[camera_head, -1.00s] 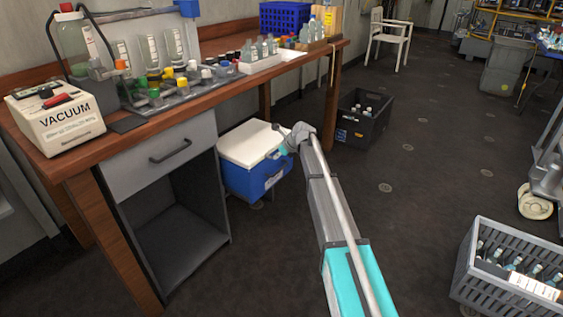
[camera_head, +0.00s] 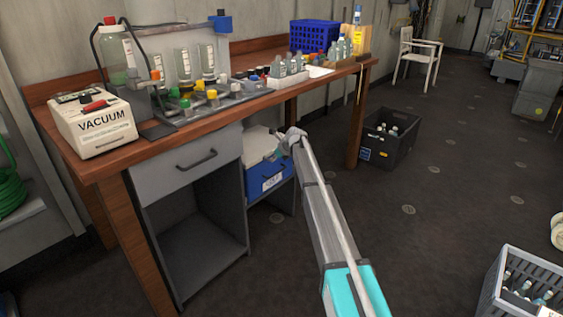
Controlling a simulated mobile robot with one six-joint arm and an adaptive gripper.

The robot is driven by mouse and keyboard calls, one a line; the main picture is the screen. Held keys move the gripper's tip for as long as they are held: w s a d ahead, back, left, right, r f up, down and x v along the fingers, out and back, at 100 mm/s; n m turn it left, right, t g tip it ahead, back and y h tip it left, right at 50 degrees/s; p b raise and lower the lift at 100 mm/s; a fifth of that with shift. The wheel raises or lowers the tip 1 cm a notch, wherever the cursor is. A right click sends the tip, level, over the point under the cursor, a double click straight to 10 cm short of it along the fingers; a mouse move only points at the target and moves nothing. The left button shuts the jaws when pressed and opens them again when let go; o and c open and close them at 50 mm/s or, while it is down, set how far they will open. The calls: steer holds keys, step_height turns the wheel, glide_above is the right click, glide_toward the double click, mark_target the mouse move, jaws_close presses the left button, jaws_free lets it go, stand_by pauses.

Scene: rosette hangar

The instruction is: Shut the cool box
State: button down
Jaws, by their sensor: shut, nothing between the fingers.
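The drawer cabinet hides the left part of the box. My gripper (camera_head: 277,154) is at the lid's right front edge, small and partly hidden by my own wrist. It is shut and holds nothing. I cannot tell whether it touches the lid.
The wooden workbench (camera_head: 140,160) overhangs the box, with an open cabinet (camera_head: 205,245) on its left. A dark crate with bottles (camera_head: 373,147) stands right of the bench. A grey crate (camera_head: 515,300) is at the lower right. The floor between is clear.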

steer(key=shift+w+a+r, duration=0.1)
steer(key=shift+w+a, duration=0.05)
steer(key=shift+a, duration=0.05)
stand_by(0.3)
steer(key=s+d+f+p+v, duration=0.1)
steer(key=f+p+v, duration=0.1)
steer(key=p+v, duration=0.6)
steer(key=v, duration=0.6)
steer(key=shift+d+f, duration=0.2)
steer(key=shift+d, duration=0.05)
stand_by(0.4)
